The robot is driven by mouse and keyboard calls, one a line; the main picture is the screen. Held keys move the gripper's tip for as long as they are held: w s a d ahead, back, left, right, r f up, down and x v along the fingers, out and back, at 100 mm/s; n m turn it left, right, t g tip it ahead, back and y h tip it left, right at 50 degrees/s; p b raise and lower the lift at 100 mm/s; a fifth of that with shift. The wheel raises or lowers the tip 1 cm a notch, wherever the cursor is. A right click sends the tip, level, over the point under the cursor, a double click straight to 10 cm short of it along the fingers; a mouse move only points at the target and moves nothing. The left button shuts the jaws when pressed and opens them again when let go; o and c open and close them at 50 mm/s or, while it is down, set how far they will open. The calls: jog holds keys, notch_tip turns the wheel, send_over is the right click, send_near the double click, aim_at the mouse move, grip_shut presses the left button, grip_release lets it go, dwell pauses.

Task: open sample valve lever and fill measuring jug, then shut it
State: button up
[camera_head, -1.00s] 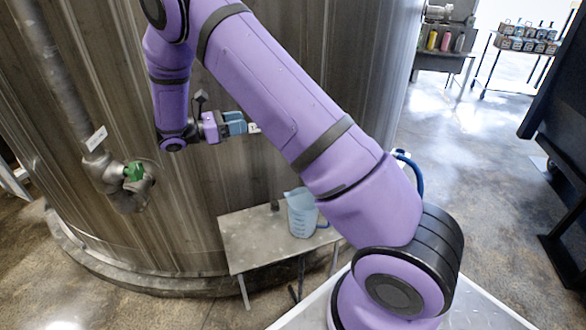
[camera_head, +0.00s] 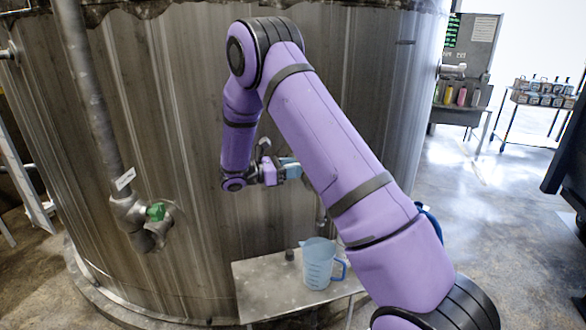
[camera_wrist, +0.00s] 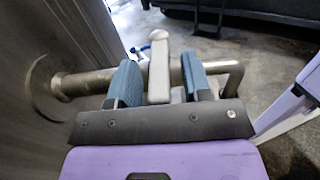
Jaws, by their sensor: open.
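The sample valve lever (camera_wrist: 159,75) is a pale grey upright handle on a metal spout pipe (camera_wrist: 88,83) coming out of the tank wall. In the wrist view my gripper (camera_wrist: 160,66) is open, with one blue finger on each side of the lever and a visible gap on both sides. In the head view my gripper (camera_head: 291,169) is beside the tank and my arm hides the lever. The translucent blue measuring jug (camera_head: 318,266) stands upright on a small metal table (camera_head: 262,292), below my gripper. Its fill level is not clear.
A small dark object (camera_head: 290,255) sits on the table beside the jug. The large metal tank (camera_head: 185,150) fills the background. A pipe valve with a green handle (camera_head: 156,211) is at left. Open floor (camera_head: 480,220) lies to the right.

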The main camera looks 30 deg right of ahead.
jog(key=shift+d, duration=0.15)
grip_shut()
jog(key=shift+s+n+t+h, duration=0.15)
jog(key=shift+s+n+t, duration=0.2)
jog(key=shift+n+t, duration=0.6)
jog(key=shift+s+n+t+h, duration=0.1)
jog(key=shift+s+n+t, duration=0.35)
jog(key=shift+t, duration=0.85)
jog(key=shift+s+n+t+h, duration=0.15)
jog(key=shift+s+n+t, duration=0.1)
jog(key=shift+n+t, duration=0.75)
grip_release()
jog(key=a, duration=1.1)
jog(key=shift+s+m, duration=0.3)
jog(key=shift+s, duration=0.15)
